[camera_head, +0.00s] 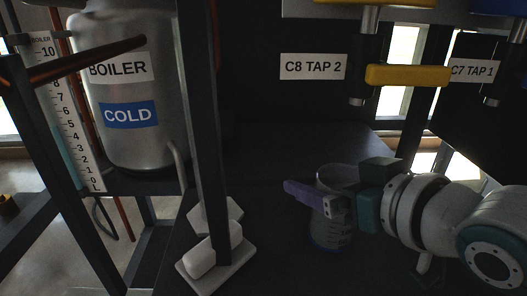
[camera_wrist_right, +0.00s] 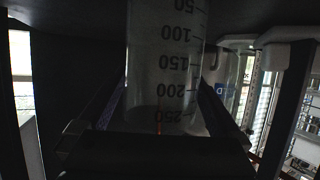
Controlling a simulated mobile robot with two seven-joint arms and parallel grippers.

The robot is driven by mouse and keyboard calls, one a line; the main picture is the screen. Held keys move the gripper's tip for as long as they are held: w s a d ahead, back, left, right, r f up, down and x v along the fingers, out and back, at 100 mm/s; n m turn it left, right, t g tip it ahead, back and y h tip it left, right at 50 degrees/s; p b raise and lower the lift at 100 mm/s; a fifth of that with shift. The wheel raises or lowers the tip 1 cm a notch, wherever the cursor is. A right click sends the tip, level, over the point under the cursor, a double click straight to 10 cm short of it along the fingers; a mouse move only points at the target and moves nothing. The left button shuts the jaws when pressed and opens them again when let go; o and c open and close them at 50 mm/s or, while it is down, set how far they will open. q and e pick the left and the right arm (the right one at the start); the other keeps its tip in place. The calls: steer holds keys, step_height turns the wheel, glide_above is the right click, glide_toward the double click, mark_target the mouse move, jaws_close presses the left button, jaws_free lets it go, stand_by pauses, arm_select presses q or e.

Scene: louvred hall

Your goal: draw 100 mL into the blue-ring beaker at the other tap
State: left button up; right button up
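A clear graduated beaker (camera_head: 333,236) is at the dark counter, below and a little left of the spout under the C8 TAP 2 label (camera_head: 313,67). The C7 TAP 1 spout (camera_head: 491,92) is further right. My left gripper is out of view.
A metal boiler (camera_head: 135,85) marked COLD stands at left, with a level gauge (camera_head: 68,120) beside it. A dark post (camera_head: 206,130) rises in front. White blocks (camera_head: 208,260) sit at its foot. Dark counter (camera_head: 270,160) is clear behind and left of the beaker.

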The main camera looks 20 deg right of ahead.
steer(key=shift+r, duration=0.25)
steer(key=p+v, duration=0.4)
steer(key=v, duration=0.8)
steer(key=s+f+g, duration=0.2)
steer(key=s+a+f+g+h, duration=0.1)
steer(key=s+f+g, duration=0.1)
steer(key=s+g, duration=0.1)
steer(key=shift+a+f, duration=0.1)
steer(key=shift+f, duration=0.3)
steer(key=s+g, duration=0.1)
steer(key=s, duration=0.1)
steer(key=s+g, duration=0.2)
steer(key=s, duration=0.1)
steer(key=s+a+f+g, duration=0.1)
steer(key=s, duration=0.1)
steer(key=shift+s+f+g+h, duration=0.1)
steer(key=shift+s+g+h, duration=0.05)
steer(key=shift+g+h, duration=0.15)
steer(key=shift+c, duration=0.4)
